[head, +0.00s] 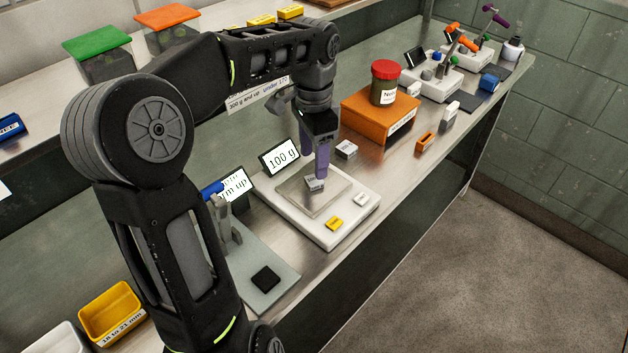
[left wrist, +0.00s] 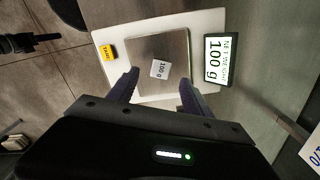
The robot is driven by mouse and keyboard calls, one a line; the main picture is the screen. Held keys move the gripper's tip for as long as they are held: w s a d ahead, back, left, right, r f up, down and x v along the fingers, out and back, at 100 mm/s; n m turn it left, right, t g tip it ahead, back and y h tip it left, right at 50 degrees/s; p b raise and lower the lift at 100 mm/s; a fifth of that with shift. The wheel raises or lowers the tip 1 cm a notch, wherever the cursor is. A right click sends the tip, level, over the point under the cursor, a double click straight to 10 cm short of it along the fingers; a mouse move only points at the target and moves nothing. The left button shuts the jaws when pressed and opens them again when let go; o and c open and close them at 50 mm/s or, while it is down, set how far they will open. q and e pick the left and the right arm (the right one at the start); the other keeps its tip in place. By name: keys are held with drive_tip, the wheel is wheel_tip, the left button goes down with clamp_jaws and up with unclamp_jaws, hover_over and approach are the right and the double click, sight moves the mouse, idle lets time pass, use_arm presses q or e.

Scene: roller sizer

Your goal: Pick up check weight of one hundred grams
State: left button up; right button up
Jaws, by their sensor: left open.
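The check weight (head: 314,184) is a small pale grey block on the steel pan of a white scale (head: 338,232). In the left wrist view the weight (left wrist: 159,69) shows the mark 100 g, and the scale's display (left wrist: 218,60) reads 100 g. My left gripper (head: 320,165) points down over the pan with its purple fingers close to the weight. In the left wrist view the left gripper (left wrist: 158,90) is open, its fingers spread to either side below the weight in the picture. I cannot tell whether a finger touches it. My right gripper is not clearly seen.
Another grey block (head: 346,149) lies on the bench behind the scale. An orange box (head: 378,118) carries a red-lidded jar (head: 385,84). A grey plate device (head: 262,280) stands left of the scale. Yellow (head: 113,312) and white bins sit at the lower left.

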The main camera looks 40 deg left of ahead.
sight(312, 180)
use_arm(q)
drive_tip(key=shift+f, duration=0.2)
drive_tip(key=shift+a+f+p, duration=0.15)
drive_tip(key=shift+f+p, duration=0.25)
drive_tip(key=shift+f, duration=2.25)
clamp_jaws()
